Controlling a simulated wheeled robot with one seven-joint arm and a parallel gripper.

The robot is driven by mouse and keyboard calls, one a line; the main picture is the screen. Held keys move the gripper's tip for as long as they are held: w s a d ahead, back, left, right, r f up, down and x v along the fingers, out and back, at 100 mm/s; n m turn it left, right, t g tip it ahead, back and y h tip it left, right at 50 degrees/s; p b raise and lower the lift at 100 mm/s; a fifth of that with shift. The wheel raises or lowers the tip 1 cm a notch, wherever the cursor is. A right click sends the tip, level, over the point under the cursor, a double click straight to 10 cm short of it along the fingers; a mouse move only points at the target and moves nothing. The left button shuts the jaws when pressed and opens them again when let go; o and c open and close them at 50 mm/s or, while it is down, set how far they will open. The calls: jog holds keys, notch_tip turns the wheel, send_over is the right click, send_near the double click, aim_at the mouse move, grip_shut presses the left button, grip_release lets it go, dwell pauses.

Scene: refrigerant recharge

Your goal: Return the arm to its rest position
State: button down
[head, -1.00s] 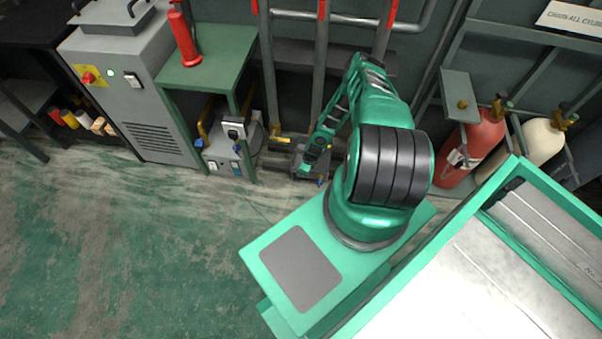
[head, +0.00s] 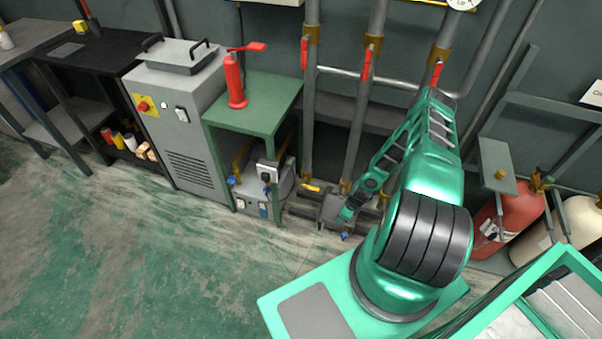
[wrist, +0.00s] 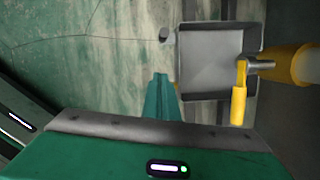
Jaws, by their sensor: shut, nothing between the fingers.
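My arm is green with dark bands, folded over its elbow and reaching down toward the low pipework. My gripper (head: 347,214) is at its lower end, beside a small grey box-like part (head: 331,207) near the floor. In the wrist view my gripper's green fingers (wrist: 161,97) are together with nothing between them. The grey part (wrist: 212,62) looks like an open square tray there, just right of the fingers. A yellow valve handle (wrist: 239,100) is farther right. Whether the fingers touch anything is unclear.
A green stand (head: 262,100) with a red jack-like tool (head: 236,84) stands left of the arm, beside a grey cabinet (head: 184,130). Vertical pipes (head: 362,110) rise behind. A red cylinder (head: 508,220) stands at right. The floor (head: 110,260) at front left is clear.

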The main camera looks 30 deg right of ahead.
jog(key=w+d+r+n+g+h, duration=0.1)
jog(key=w+d+r+n, duration=0.2)
jog(key=r, duration=0.7)
jog(key=d+r+n+g, duration=0.1)
jog(key=d+r+n, duration=0.3)
jog(key=r, duration=0.6)
notch_tip(320, 180, up, 23)
jog(key=s+n+h, duration=0.1)
jog(key=s+n, duration=0.1)
jog(key=n, duration=0.4)
jog(key=s+a+r+n+g, duration=0.1)
jog(key=s+a+r+n, duration=0.3)
jog(key=r, duration=0.6)
jog(key=s+a+r+n, duration=0.1)
jog(key=s+a+r, duration=0.3)
jog(key=r, duration=0.5)
jog(key=s+a+r+n, duration=0.2)
jog(key=s+a+r, duration=0.2)
jog(key=s, duration=0.4)
jog(key=s+a+r+n, duration=0.3)
jog(key=s+a+r, duration=0.1)
jog(key=s, duration=0.5)
jog(key=shift+s+a+r+t+y, duration=0.15)
jog(key=shift+a+r+t+y, duration=0.2)
jog(key=shift+a+y, duration=0.1)
